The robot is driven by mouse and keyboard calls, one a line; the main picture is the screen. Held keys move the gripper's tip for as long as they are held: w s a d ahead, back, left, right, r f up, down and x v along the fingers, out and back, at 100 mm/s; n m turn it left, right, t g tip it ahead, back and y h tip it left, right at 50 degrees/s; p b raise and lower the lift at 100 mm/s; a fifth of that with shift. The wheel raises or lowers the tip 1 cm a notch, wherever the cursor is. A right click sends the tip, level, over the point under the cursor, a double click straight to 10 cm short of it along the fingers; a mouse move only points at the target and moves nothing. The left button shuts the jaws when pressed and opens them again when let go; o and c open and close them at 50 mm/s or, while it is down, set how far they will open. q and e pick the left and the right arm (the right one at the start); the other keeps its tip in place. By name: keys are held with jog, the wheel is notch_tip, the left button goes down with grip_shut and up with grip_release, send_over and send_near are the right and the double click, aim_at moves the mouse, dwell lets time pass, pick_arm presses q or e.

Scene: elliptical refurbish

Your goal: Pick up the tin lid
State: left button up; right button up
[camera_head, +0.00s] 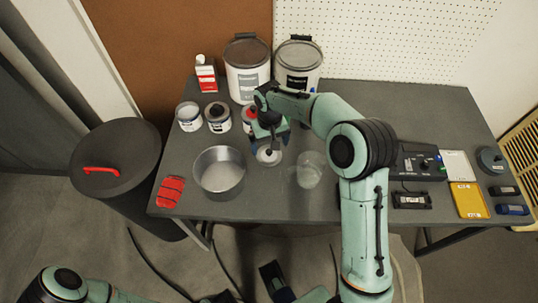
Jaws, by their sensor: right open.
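A small pale round disc, which looks like the tin lid (268,157), lies on the grey table (330,205) between the metal bowl and the clear glass. My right gripper (269,143) is open and points down just above it, partly covering its far side. I cannot tell whether the fingers touch the disc. Small paint tins stand behind and left of the gripper: a white one (188,118), one with a dark top (217,122), and a red-topped one (247,115) partly hidden by the gripper. My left gripper (279,284) is low in front of the table; its jaws are unclear.
A metal bowl (219,172) is left of the lid and a clear glass (309,171) right. Two large buckets (247,72) (297,68) and a red-white bottle (206,75) stand behind. A red object (170,191) lies front left; a yellow tray (470,201) and devices are right.

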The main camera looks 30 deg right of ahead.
aim_at(269, 151)
notch_tip(269, 151, down, 4)
jog(key=shift+a+f, duration=0.1)
jog(key=shift+f, duration=0.15)
jog(key=c, duration=0.7)
jog(key=shift+r, duration=0.1)
